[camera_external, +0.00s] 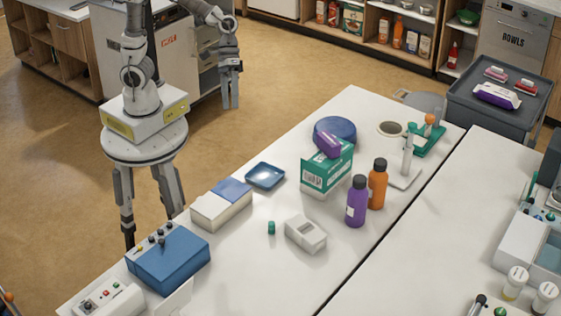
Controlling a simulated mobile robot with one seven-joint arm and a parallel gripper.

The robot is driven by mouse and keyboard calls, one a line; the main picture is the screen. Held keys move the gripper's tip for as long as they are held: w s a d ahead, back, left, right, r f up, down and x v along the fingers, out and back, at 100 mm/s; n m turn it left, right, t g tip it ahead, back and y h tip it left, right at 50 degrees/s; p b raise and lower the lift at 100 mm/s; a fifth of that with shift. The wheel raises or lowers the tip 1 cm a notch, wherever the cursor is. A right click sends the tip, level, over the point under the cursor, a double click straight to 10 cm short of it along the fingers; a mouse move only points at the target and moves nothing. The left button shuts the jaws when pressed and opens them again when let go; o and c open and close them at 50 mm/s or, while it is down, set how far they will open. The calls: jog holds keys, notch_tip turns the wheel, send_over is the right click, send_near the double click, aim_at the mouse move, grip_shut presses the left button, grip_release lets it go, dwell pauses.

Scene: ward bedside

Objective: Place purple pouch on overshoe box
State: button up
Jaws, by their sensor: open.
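A small purple pouch (327,144) lies on top of a green and white box (327,172), which looks like the overshoe box; the print is too small to read. My gripper (231,100) hangs pointing down over the floor, left of and well away from the table's far edge. Its fingers are apart and nothing is between them.
Purple (357,203) and orange (377,185) bottles stand right of the box. A blue round item (335,129) is behind it; a blue tray (265,175) lies left. A grey cart (500,107) at the back right holds a purple-and-white pack (497,95).

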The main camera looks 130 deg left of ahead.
jog(key=s+d+r+m+y, duration=0.2)
jog(key=s+m, duration=0.4)
jog(key=s, duration=0.2)
jog(key=s+d+r+m+t+y, duration=0.1)
jog(key=s+d+r+m+y, duration=0.1)
jog(key=s+m, duration=0.5)
jog(key=s+y, duration=0.1)
jog(key=s, duration=0.1)
jog(key=shift+s+r, duration=0.3)
jog(key=shift+r, duration=0.1)
